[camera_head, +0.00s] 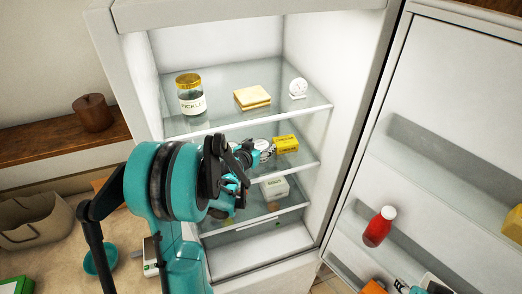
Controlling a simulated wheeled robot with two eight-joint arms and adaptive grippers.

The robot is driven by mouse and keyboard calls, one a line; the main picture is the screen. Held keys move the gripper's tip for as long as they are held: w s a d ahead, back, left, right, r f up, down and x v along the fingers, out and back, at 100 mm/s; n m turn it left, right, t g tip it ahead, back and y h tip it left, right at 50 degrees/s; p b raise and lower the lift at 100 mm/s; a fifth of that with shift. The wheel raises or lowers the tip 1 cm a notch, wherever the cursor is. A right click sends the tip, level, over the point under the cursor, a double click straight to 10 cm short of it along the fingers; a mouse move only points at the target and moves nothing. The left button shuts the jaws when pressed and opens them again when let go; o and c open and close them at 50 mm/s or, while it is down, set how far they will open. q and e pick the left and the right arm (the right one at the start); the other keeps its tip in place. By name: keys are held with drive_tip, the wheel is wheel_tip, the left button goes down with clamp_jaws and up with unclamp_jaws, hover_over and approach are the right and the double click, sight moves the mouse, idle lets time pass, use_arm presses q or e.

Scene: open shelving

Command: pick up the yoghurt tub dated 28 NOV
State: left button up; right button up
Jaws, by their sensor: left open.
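A pale round-topped thing (264,145), perhaps the yoghurt tub, stands on the fridge's middle glass shelf. My left arm and gripper hide part of it, and no date can be read on it. My left gripper (247,153) is open and reaches in at the middle shelf, just left of the pale thing. I cannot tell whether they touch.
A yellow box (286,144) stands close right of the pale thing. The upper shelf holds a pickle jar (190,96), a yellow block (252,97) and a white dial (298,88). A pale box (275,188) sits below. The open door holds a red bottle (379,227).

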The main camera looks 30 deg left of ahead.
use_arm(q)
drive_tip(key=shift+w+f, duration=0.15)
drive_tip(key=shift+w, duration=0.15)
drive_tip(key=shift+s, duration=0.1)
drive_tip(key=c, duration=0.9)
